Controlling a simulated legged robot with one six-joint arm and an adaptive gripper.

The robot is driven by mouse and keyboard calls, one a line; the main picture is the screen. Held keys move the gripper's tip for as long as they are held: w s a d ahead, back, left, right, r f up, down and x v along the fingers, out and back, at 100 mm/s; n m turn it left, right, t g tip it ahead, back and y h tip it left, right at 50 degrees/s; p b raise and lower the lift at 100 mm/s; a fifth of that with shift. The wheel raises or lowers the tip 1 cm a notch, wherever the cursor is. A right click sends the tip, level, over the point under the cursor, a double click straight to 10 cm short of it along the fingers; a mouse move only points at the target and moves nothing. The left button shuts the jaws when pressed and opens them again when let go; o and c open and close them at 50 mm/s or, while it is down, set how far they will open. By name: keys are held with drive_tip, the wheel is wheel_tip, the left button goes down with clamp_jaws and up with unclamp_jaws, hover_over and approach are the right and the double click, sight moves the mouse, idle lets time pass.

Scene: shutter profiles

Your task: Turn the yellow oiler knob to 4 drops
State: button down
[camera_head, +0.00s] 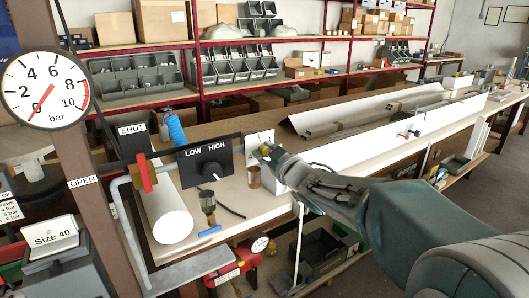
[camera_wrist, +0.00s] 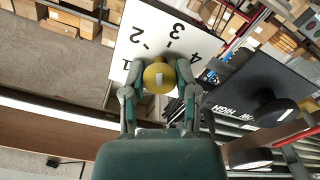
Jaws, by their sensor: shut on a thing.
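The yellow oiler knob (camera_wrist: 159,76) sits on a white dial plate (camera_wrist: 150,35) with the printed numbers 1, 2, 3 and 4, seen upside down in the wrist view. My gripper (camera_wrist: 160,84) is shut on the knob, one finger on each side.
A black LOW/HIGH panel (camera_head: 208,160) with a black knob stands just left of the plate. Further left are a red valve handle (camera_head: 145,173), a white roll (camera_head: 172,210) and a pressure gauge (camera_head: 46,88) with its needle near 0. A small brown cup (camera_head: 254,177) stands below my gripper.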

drive_tip(key=m, duration=0.2)
drive_tip(key=f+m, duration=0.1)
drive_tip(key=m, duration=0.1)
drive_tip(key=shift+m, duration=0.3)
drive_tip(key=m, duration=0.4)
drive_tip(key=shift+m, duration=0.3)
drive_tip(key=m, duration=0.4)
drive_tip(key=shift+m, duration=0.3)
drive_tip(key=shift+r+m, duration=0.1)
drive_tip(key=shift+m, duration=1.7)
drive_tip(key=shift+c, duration=1.9)
unclamp_jaws()
drive_tip(key=shift+w, duration=0.1)
drive_tip(key=shift+r, duration=0.15)
